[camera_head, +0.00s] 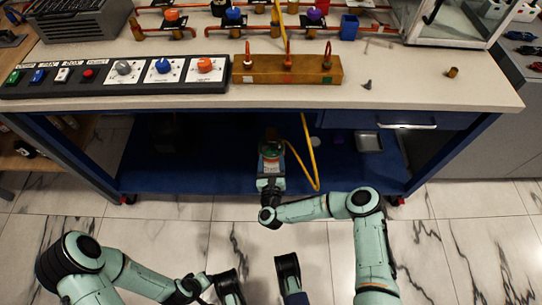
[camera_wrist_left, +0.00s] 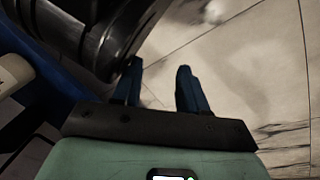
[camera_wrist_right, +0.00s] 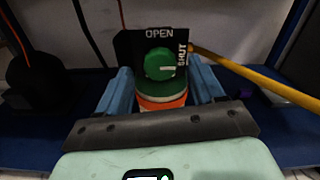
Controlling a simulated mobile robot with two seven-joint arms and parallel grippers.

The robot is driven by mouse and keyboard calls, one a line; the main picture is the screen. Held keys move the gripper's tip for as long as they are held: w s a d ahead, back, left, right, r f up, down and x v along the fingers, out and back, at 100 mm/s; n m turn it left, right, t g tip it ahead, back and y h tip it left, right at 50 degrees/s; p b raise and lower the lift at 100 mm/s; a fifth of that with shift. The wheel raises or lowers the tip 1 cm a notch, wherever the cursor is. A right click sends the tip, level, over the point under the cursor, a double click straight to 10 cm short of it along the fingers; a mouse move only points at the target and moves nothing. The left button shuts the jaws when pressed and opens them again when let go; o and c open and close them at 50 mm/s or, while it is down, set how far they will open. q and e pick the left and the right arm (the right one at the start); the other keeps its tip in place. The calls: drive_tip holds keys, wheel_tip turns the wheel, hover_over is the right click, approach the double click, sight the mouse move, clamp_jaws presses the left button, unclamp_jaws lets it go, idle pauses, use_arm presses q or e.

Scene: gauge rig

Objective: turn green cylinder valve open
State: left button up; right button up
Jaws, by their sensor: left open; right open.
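The green cylinder valve (camera_wrist_right: 160,62) is a round green knob over a green and orange body, in the middle of the right wrist view. A black plate (camera_wrist_right: 128,45) behind it reads OPEN at the top and SHUT on the right. The knob's white mark points right, toward SHUT. My right gripper (camera_wrist_right: 162,85) is open, with one blue finger on each side of the valve; contact cannot be told. In the head view the valve (camera_head: 270,149) is small, under the bench and partly hidden by my right gripper. My left gripper (camera_wrist_left: 159,80) is open and empty above the floor.
The workbench top (camera_head: 420,85) overhangs the blue lower shelf (camera_head: 210,170). A yellow hose (camera_head: 306,150) runs down beside the valve. A dark round object (camera_wrist_right: 45,80) stands left of it. A panel of knobs (camera_head: 110,77) lies on the bench. The marble floor (camera_head: 450,240) in front is clear.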

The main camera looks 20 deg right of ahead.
use_arm(q)
drive_tip(key=shift+s+a+f+g+b, duration=0.15)
drive_tip(key=shift+s+f+g+b, duration=0.15)
drive_tip(key=shift+s+f, duration=0.45)
use_arm(e)
drive_tip(key=shift+x, duration=1.4)
use_arm(q)
drive_tip(key=shift+s+r, duration=0.1)
use_arm(e)
drive_tip(key=c, duration=1.1)
